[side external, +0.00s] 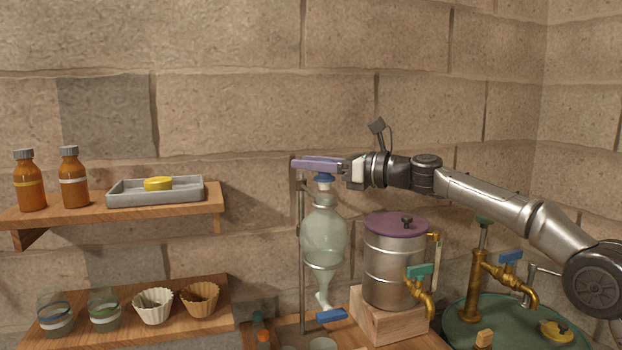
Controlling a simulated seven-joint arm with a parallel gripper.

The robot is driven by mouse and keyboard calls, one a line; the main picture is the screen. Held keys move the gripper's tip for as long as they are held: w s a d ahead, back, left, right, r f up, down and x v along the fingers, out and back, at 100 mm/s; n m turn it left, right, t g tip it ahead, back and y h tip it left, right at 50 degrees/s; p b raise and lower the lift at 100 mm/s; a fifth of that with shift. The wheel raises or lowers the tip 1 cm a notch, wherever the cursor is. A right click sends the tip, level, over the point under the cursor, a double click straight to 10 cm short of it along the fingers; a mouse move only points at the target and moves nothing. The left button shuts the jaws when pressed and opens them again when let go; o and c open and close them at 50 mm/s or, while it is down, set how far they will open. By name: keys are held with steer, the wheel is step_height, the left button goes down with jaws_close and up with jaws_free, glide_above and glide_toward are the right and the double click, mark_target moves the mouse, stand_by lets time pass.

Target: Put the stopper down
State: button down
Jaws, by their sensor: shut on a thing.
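My gripper (318,164) reaches in from the right, its pale purple fingers level above the glass separating funnel (324,235). It is shut on the blue stopper (324,180), whose lower part shows just below the fingers.
A grey tray (125,199) with a yellow round piece (158,184) sits on the upper left shelf beside two amber bottles (74,190). Jars and paper cups (154,307) fill the lower shelf. A steel pot (390,270) with a purple lid stands right of the funnel, below my arm.

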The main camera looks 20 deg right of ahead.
mark_target(316, 178)
steer(key=shift+f, duration=1.55)
steer(key=shift+c, duration=2.2)
jaws_free()
steer(key=shift+f, duration=0.1)
steer(key=v, duration=1.2)
steer(key=shift+r, duration=0.2)
